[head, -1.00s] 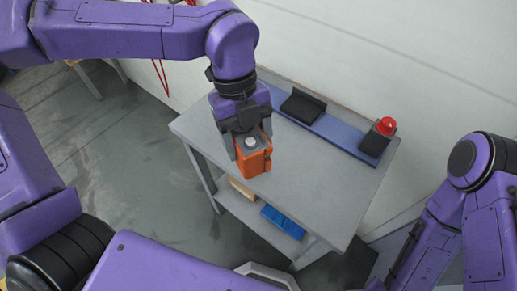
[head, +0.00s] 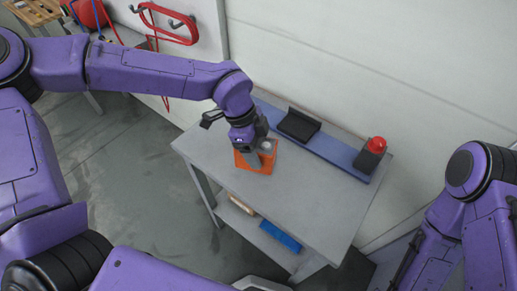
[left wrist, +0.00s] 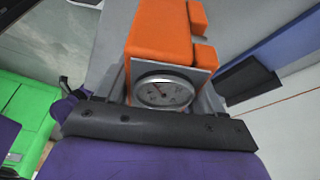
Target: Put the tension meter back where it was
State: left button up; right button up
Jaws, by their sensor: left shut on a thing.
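The tension meter is an orange block with a round dial. In the head view the meter (head: 243,161) is at the left part of the grey table (head: 300,200); I cannot tell whether it touches the top. My left gripper (head: 258,156) is shut on it and hides part of it. In the left wrist view the meter's dial (left wrist: 164,92) faces the camera, with the orange body (left wrist: 160,35) beyond it. An empty-looking black holder (head: 299,125) stands on the blue strip (head: 335,150) along the table's back. My right gripper is out of view.
A red-topped black object (head: 371,155) stands at the strip's right end. Below, the lower shelf holds a blue item (head: 281,236) and a tan item (head: 243,206). The front and right of the tabletop are clear. Red hose (head: 165,22) hangs on the wall.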

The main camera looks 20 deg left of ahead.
pick_arm(q)
jog(key=f, duration=0.1)
jog(key=w+f, duration=0.1)
jog(key=f, duration=0.2)
jog(key=shift+w+a+f+p, duration=0.1)
jog(key=shift+w+f+p, duration=0.15)
jog(key=shift+w+p, duration=0.15)
jog(key=shift+f, duration=0.3)
jog(key=o, duration=1.5)
jog(key=shift+f, duration=0.1)
jog(key=b+v, duration=0.1)
jog(key=v, duration=1.1)
jog(key=shift+s+b, duration=0.1)
jog(key=shift+b, duration=0.25)
